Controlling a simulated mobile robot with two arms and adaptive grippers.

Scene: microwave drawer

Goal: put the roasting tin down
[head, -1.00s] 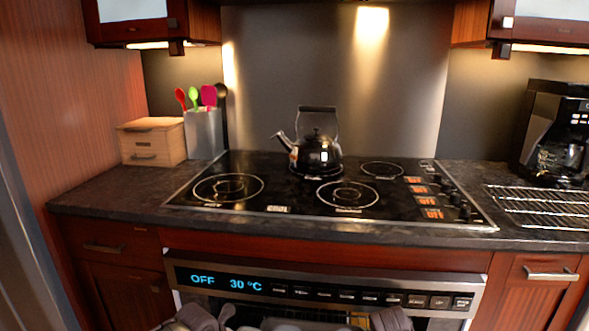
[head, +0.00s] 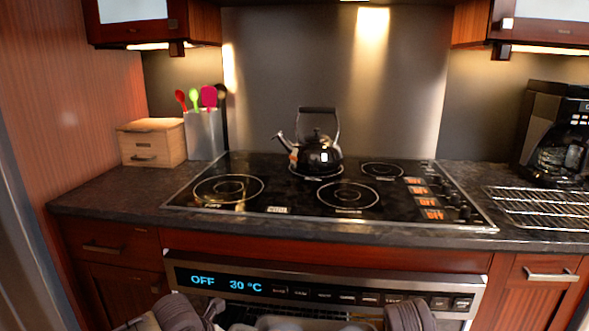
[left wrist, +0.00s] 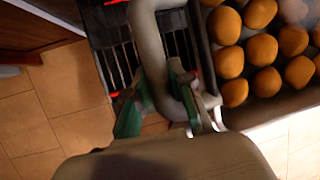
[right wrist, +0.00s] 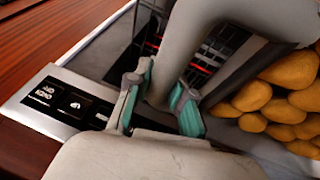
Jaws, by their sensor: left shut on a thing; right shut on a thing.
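The roasting tin shows as a grey rim (left wrist: 203,50) in the left wrist view, filled with several round golden potatoes (left wrist: 260,50). Its thick grey handle (left wrist: 148,35) passes between the fingers of my left gripper (left wrist: 165,103), which is shut on it. In the right wrist view my right gripper (right wrist: 160,100) is shut on the tin's other grey handle (right wrist: 190,45), with potatoes (right wrist: 280,105) beside it. In the head view both grippers are low at the bottom edge, in front of the oven, and most of the tin is cut off.
The oven panel (head: 330,293) reads OFF and 30 °C. Above it, the hob (head: 320,190) carries a black kettle (head: 316,153) at the back. A wire rack (head: 540,207) lies on the right counter by a coffee maker (head: 556,135). The left counter front (head: 105,195) is clear.

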